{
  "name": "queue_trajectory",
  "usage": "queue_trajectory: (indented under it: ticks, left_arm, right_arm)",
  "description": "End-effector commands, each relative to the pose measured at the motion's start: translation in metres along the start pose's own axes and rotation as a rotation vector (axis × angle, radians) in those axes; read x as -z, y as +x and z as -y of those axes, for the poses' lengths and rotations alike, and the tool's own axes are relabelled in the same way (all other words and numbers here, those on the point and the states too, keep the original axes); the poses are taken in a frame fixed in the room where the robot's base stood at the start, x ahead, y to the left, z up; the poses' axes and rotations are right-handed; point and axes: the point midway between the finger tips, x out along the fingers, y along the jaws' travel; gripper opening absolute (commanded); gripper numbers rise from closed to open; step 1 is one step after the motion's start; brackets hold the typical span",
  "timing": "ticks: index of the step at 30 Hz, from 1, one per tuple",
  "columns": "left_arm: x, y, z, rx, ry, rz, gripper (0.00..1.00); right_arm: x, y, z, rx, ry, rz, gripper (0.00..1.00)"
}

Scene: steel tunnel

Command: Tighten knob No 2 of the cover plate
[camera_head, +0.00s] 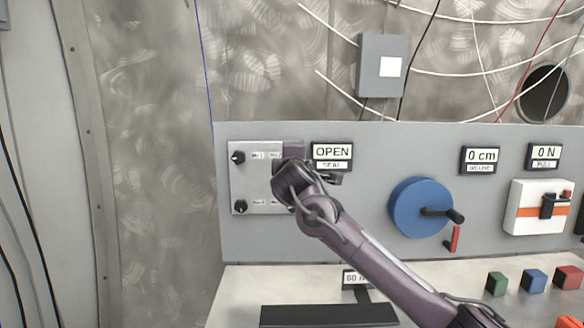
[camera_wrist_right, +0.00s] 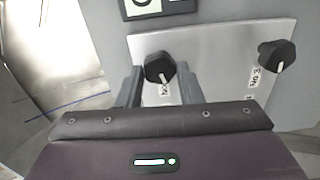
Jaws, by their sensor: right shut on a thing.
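The pale cover plate (camera_head: 262,182) is on the left part of the grey panel. Two black knobs show at its left side, an upper one (camera_head: 237,157) and a lower one (camera_head: 240,206). My right gripper (camera_head: 290,165) is at the plate's upper right, hiding what is behind it. In the right wrist view the gripper (camera_wrist_right: 159,80) is shut on a black knob (camera_wrist_right: 158,67) with a white pointer line; its label is partly hidden. Another knob (camera_wrist_right: 277,56) is free to the right on the plate (camera_wrist_right: 215,62). My left gripper is out of view.
The OPEN display (camera_head: 332,152) is just right of my gripper. A blue handwheel (camera_head: 418,207) and a white box with an orange stripe (camera_head: 541,206) are farther right. Coloured cubes (camera_head: 535,281) lie on the bench; a black bar-like object (camera_head: 328,315) is at its front.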

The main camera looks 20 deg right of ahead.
Motion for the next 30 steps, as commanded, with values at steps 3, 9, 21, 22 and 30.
queue_trajectory:
  ticks: [3,9,21,22,30]
  left_arm:
    - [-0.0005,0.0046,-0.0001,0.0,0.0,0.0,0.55]
    - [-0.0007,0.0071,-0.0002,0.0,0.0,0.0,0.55]
    - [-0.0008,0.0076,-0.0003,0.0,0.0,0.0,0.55]
    - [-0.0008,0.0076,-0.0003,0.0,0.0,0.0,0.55]
    - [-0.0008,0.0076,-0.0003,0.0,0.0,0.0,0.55]
  right_arm:
    - [0.0002,0.0003,0.003,0.003,0.058,0.001,0.1]
    - [0.0004,0.0004,0.0026,0.004,0.118,0.001,0.1]
    - [0.0002,0.0004,0.0019,0.004,0.141,0.001,0.1]
    - [0.0002,0.0004,0.0019,0.004,0.14,0.001,0.1]
    - [0.0002,0.0003,0.0015,0.003,0.14,0.001,0.52]
